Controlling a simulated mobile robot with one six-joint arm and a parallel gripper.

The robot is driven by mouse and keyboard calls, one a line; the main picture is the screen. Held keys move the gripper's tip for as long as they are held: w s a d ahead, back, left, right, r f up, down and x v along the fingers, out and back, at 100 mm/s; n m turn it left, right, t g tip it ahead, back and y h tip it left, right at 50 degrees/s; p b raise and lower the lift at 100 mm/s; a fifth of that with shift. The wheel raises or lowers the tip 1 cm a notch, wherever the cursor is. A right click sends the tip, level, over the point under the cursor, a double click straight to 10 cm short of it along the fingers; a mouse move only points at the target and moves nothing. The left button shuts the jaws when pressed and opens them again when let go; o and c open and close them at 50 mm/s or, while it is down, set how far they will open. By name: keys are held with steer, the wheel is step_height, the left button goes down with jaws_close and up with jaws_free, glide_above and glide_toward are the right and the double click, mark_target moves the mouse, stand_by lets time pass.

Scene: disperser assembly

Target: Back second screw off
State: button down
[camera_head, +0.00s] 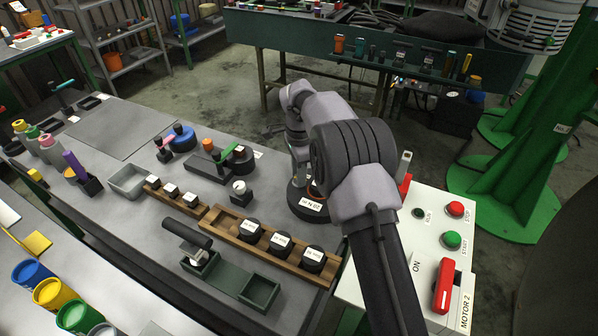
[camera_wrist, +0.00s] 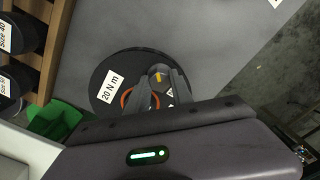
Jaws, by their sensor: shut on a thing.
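My gripper (camera_wrist: 158,88) reaches over a round black disc (camera_wrist: 105,70) with a white "20 N m" label. Its dark fingers are close together on a small dark part over the disc, with a yellow mark between them. I cannot tell what this part is. An orange ring (camera_wrist: 127,100) shows beside the fingers. In the head view the disc (camera_head: 310,207) stands on the grey bench, right of the wooden rack, and my arm hides the gripper's tips. I cannot make out a screw in either view.
A wooden rack (camera_head: 222,227) holds several black labelled pieces left of the disc. A dark green tray (camera_head: 228,282) lies in front. A white control box (camera_head: 425,215) with red and green buttons stands close on the right. A bare grey plate area (camera_head: 120,127) lies at the far left.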

steer(key=n+p, duration=0.1)
steer(key=p, duration=0.1)
steer(key=n+p, duration=0.1)
steer(key=n, duration=0.1)
steer(key=shift+r+n+p, duration=0.2)
steer(key=shift+n+p, duration=0.1)
steer(key=shift+p, duration=0.05)
steer(key=shift+f+n+p, duration=0.15)
steer(key=shift+n+p, duration=0.8)
steer(key=shift+n, duration=0.45)
steer(key=c, duration=1.1)
jaws_free()
